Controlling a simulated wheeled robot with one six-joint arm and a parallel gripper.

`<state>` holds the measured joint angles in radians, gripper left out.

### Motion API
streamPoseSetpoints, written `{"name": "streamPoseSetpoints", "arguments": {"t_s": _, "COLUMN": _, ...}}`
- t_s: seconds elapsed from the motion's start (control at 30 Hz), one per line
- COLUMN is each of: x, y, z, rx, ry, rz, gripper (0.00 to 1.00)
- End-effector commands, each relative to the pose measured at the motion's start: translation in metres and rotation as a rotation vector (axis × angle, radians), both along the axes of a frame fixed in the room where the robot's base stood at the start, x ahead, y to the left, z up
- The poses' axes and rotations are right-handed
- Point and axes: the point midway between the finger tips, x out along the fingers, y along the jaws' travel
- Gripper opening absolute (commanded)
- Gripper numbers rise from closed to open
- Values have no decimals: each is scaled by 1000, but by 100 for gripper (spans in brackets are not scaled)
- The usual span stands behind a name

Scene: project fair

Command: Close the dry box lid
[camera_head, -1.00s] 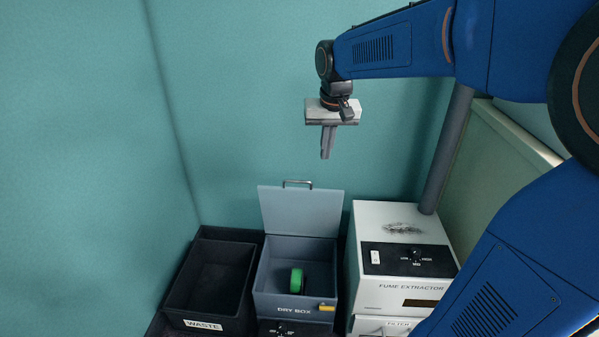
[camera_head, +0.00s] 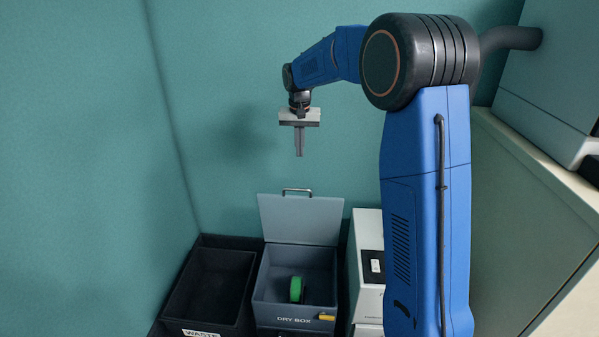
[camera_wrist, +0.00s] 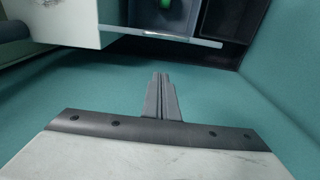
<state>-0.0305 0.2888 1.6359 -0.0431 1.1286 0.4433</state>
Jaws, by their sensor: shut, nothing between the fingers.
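The dry box (camera_head: 293,321) is a grey box standing open against the teal wall. Its lid (camera_head: 300,219) stands upright at the back, with a dark handle (camera_head: 297,190) on its top edge. A green spool (camera_head: 296,289) sits inside the box. My gripper (camera_head: 299,154) is shut and empty, pointing down, above the raised lid and apart from it. In the wrist view my closed fingers (camera_wrist: 161,76) point towards the lid's edge (camera_wrist: 160,36), seen as a pale strip, with part of the green spool beyond it.
A black waste bin (camera_head: 210,288) stands open just left of the dry box. The white fume extractor (camera_head: 369,292) stands close on its right, partly hidden by my arm. A cabinet (camera_head: 535,190) is along the right side. The space above the boxes is clear.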

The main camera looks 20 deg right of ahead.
Motion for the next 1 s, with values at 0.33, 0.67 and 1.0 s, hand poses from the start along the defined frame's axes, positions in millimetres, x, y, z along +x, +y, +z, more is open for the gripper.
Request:
{"name": "streamPoseSetpoints", "arguments": {"t_s": 0.33, "x": 3, "y": -2, "z": -48, "rx": 0, "ry": 4, "rz": 0, "gripper": 0}}
{"name": "streamPoseSetpoints", "arguments": {"t_s": 0.67, "x": 3, "y": -2, "z": -100, "rx": 0, "ry": 1, "rz": 2, "gripper": 0}}
{"name": "streamPoseSetpoints", "arguments": {"t_s": 1.0, "x": -25, "y": 10, "z": -110, "rx": 0, "ry": 0, "rz": 1, "gripper": 0}}
